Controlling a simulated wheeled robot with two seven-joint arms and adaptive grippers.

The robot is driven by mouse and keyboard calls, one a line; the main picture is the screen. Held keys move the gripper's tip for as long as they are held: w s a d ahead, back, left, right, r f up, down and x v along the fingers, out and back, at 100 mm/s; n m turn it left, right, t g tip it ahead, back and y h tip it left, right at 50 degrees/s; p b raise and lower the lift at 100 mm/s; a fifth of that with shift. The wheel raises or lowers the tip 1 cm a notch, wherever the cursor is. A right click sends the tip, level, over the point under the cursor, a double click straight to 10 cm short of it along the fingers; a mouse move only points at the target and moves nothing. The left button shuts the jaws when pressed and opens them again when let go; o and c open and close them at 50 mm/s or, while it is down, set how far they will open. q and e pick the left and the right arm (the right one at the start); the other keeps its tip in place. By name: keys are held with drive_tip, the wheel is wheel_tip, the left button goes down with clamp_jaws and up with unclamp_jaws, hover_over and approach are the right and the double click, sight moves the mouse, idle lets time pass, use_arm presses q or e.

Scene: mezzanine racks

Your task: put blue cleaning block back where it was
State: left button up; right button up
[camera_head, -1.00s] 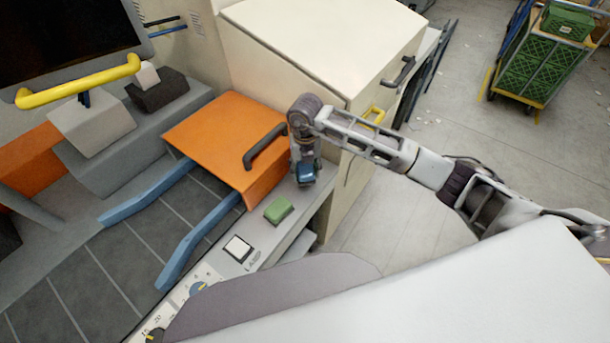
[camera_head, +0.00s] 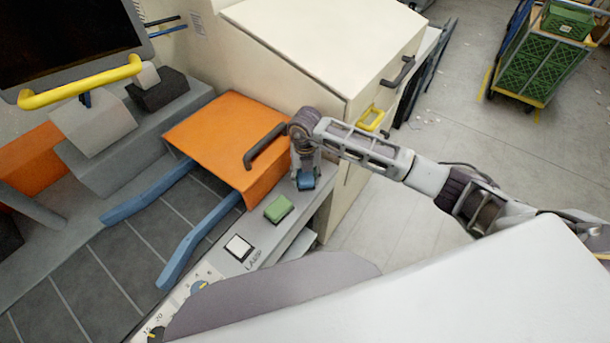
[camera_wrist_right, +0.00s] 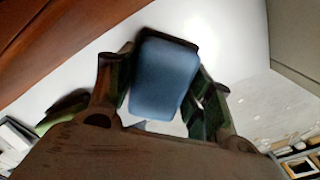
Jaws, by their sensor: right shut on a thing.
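The blue cleaning block (camera_head: 306,181) is at the end of my right arm, over the grey ledge (camera_head: 262,232) beside the orange cover. In the right wrist view the blue block (camera_wrist_right: 162,77) sits between the two fingers of my right gripper (camera_wrist_right: 163,95), which is shut on it. In the head view the right gripper (camera_head: 305,172) points down, and whether the block touches the ledge cannot be told. A green block (camera_head: 279,208) lies on the same ledge, nearer to me. My left gripper is not in view.
The orange cover (camera_head: 220,140) with a dark handle (camera_head: 265,146) stands just left of my right gripper. A cream cabinet (camera_head: 320,45) rises behind it. A white square button (camera_head: 238,247) and dials sit nearer on the ledge. Green crates (camera_head: 540,68) stand on a trolley far right.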

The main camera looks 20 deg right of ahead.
sight(305, 174)
drive_tip(key=shift+f, duration=0.15)
drive_tip(key=o, duration=1)
drive_tip(key=shift+r, duration=0.2)
wheel_tip(305, 174, up, 12)
drive_tip(key=b, duration=0.2)
drive_tip(key=shift+f, duration=0.1)
idle(0.7)
